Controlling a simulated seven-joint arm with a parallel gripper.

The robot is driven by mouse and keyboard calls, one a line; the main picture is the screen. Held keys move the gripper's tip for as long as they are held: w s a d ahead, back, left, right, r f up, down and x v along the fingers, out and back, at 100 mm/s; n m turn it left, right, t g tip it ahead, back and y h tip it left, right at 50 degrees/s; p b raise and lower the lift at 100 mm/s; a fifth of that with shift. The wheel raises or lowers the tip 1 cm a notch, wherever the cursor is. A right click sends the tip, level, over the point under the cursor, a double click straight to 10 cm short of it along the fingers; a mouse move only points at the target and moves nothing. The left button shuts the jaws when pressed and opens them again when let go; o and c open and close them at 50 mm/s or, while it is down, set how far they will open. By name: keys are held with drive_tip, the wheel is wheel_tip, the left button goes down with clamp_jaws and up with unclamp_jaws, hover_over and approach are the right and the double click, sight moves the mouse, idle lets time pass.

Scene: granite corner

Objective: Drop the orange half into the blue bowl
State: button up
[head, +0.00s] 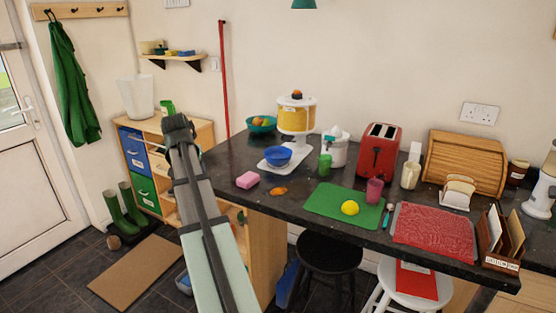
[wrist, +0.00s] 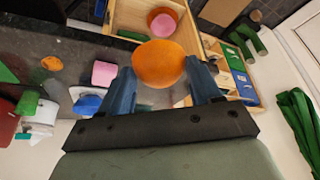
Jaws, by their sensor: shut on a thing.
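My gripper (wrist: 160,85) is shut on the orange half (wrist: 160,62), which shows large and round between the two fingers in the wrist view. In the head view my gripper (head: 178,128) is raised left of the counter, and the orange half cannot be made out there. The blue bowl (head: 278,156) sits on the white base under the yellow dispenser, to the right of my gripper. The bowl (wrist: 88,104) also shows in the wrist view, left of the fingers and partly hidden by the left one.
A pink block (head: 247,180) and a small orange piece (head: 278,191) lie on the counter in front of the bowl. A green cup (head: 324,165) stands right of it, the dispenser (head: 297,115) rises close behind, and a teal bowl (head: 262,124) holds fruit behind it.

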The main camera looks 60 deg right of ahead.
drive_tip(key=w+a+f+n+t+y, duration=0.1)
drive_tip(key=w+a+f+n, duration=0.2)
drive_tip(key=a, duration=1.5)
drive_tip(key=w+a+n+t+y, duration=0.1)
drive_tip(key=w+a+n, duration=0.3)
drive_tip(key=a, duration=1.4)
drive_tip(key=s+d+m+g+h, duration=0.1)
drive_tip(key=s+d+m, duration=0.4)
drive_tip(key=d, duration=2.1)
drive_tip(key=s+d+r+m+g+h, duration=0.1)
drive_tip(key=s+d+m, duration=0.4)
drive_tip(key=d, duration=2.2)
drive_tip(key=s+d+r+m+g, duration=0.1)
drive_tip(key=s+d+m+g, duration=0.2)
drive_tip(key=d, duration=2.3)
drive_tip(key=s+m, duration=0.3)
drive_tip(key=shift+d+r+g+h, duration=0.15)
drive_tip(key=shift+r+g+h, duration=0.15)
drive_tip(key=shift+h, duration=0.1)
drive_tip(key=shift+f, duration=2.95)
